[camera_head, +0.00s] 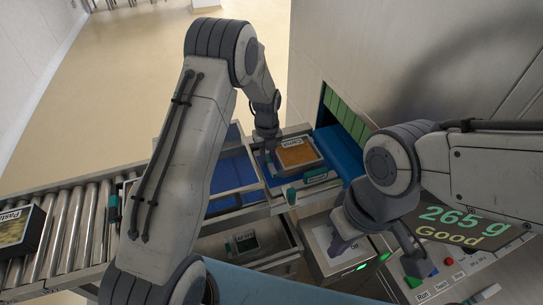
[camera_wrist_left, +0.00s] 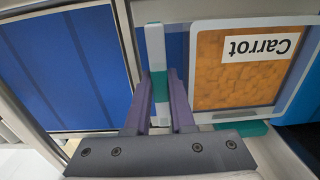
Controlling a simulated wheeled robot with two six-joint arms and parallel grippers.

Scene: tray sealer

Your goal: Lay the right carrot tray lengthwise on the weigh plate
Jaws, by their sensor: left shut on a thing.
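A carrot tray (camera_head: 297,153) with orange contents and a "Carrot" label lies flat on a blue surface (camera_head: 279,181) beside the blue belt. It also shows in the left wrist view (camera_wrist_left: 238,72), right of the fingers. My left gripper (camera_head: 268,150) is at the tray's left side. In the left wrist view my left gripper (camera_wrist_left: 160,85) is shut on a narrow white bar with a teal grip (camera_wrist_left: 156,50), beside the tray. I cannot tell whether the blue surface is the weigh plate. My right gripper (camera_head: 378,250) hangs above the front units, its opening unclear.
A display (camera_head: 462,228) reads "265 g Good". A blue belt (camera_head: 340,150) leads under green strips (camera_head: 346,112). A roller conveyor (camera_head: 60,235) with a pasta pack (camera_head: 20,228) is at left. Blue bays (camera_head: 233,172) lie left of the tray. A white unit (camera_head: 335,248) stands in front.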

